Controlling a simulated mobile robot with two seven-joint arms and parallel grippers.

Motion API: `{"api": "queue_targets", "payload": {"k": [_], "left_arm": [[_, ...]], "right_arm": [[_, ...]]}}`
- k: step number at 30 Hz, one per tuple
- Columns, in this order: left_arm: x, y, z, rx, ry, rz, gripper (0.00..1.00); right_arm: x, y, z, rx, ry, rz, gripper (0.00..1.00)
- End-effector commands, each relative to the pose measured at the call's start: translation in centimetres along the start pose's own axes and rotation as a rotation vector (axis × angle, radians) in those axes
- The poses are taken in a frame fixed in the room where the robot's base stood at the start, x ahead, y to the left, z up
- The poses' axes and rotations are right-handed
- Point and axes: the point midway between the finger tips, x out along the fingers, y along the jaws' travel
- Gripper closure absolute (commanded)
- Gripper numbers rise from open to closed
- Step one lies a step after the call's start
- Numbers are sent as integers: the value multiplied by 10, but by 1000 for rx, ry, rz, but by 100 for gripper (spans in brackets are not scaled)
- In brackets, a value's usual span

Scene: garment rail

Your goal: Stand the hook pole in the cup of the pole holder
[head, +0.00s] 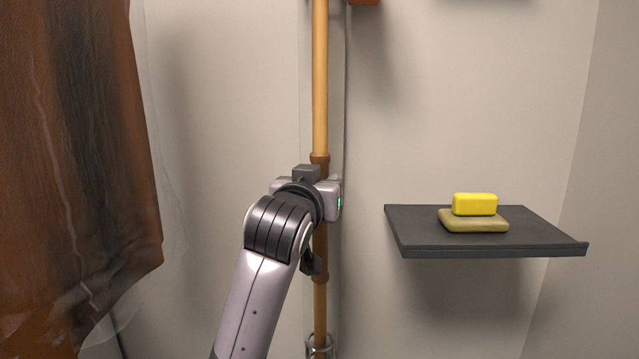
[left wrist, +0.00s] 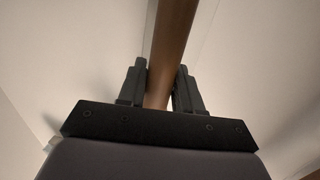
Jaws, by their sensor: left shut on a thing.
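The hook pole (head: 320,85) is a light wooden pole with a darker brown grip section, standing about upright in the middle of the head view. My left gripper (head: 318,190) is shut on the brown grip section, which also shows between the fingers in the left wrist view (left wrist: 172,45). The pole holder's cup (head: 320,346) is a clear, glass-like ring at the bottom edge of the head view. The pole's lower part reaches down to the cup, and its bottom end is out of view, so I cannot tell whether it rests inside. My right gripper is not in view.
A dark grey shelf (head: 410,238) juts from the wall at the right, with a yellow block (head: 475,204) on a tan soap-like base (head: 473,220). A brown garment (head: 75,150) in clear plastic hangs at the left. The wall between garment and pole is bare.

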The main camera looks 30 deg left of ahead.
Motion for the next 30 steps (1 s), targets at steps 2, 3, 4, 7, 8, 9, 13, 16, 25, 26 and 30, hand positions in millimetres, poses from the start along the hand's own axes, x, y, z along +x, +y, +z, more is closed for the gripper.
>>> {"api": "queue_targets", "payload": {"k": [2,3,4,7,8,9,13,16,25,26,30], "left_arm": [[0,0,-1,-1,3,0,100],[0,0,-1,0,3,0,100],[0,0,-1,0,3,0,100],[0,0,-1,0,3,0,37],[0,0,-1,0,2,0,36],[0,0,-1,0,2,0,36],[0,0,-1,0,1,0,36],[0,0,0,1,-2,0,36],[-29,1,-2,0,0,2,36],[-34,1,-2,0,1,2,36],[-52,0,-2,-1,1,2,36]], "right_arm": [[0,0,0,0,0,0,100],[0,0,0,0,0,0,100],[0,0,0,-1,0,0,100],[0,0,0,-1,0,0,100],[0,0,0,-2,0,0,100],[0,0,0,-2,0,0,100],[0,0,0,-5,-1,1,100],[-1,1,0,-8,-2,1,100],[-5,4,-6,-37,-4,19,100],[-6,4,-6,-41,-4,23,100],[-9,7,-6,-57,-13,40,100]]}}
